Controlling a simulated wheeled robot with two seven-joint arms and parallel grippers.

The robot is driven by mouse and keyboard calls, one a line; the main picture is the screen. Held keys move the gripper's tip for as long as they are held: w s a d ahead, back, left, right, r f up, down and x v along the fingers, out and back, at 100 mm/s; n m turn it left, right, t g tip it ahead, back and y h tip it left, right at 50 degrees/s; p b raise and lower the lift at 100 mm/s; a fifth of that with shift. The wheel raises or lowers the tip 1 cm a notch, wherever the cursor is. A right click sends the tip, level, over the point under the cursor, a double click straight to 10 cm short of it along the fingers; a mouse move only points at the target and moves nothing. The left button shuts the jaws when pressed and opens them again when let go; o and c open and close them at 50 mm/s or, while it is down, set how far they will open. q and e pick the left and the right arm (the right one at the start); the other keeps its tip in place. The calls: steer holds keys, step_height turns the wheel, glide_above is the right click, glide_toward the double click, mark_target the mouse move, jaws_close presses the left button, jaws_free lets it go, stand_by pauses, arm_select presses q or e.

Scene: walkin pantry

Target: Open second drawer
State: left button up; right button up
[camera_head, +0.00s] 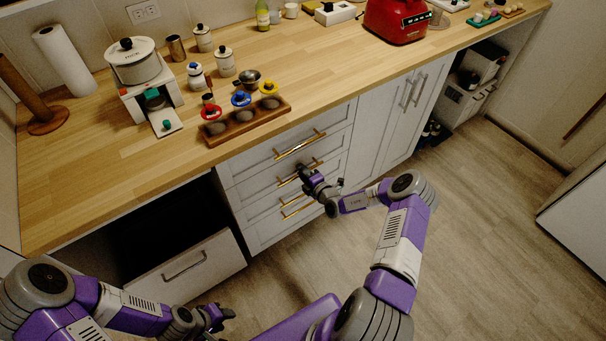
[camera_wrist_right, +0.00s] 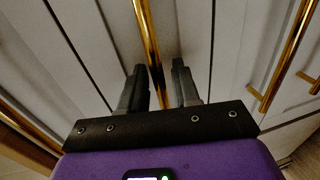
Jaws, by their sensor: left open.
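A white stack of drawers with gold bar handles stands under the counter in the head view. The second drawer (camera_head: 262,188) from the top is closed, and its gold handle (camera_head: 286,182) is partly hidden by my right gripper (camera_head: 304,172). In the right wrist view, this gripper (camera_wrist_right: 158,82) has its two dark fingers apart, with a gold handle (camera_wrist_right: 147,35) running between them. A gap shows on the right side of the handle. My left gripper (camera_head: 226,316) is open and empty, low at the bottom left of the head view.
The top drawer handle (camera_head: 300,144) is just above my right gripper and the lower drawer handle (camera_head: 297,206) just below. A lower white drawer front (camera_head: 190,268) stands out at left. The wooden counter (camera_head: 90,190) overhangs the drawers. Open floor (camera_head: 480,220) lies right.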

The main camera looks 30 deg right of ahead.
jaws_close()
steer(key=shift+s, duration=0.15)
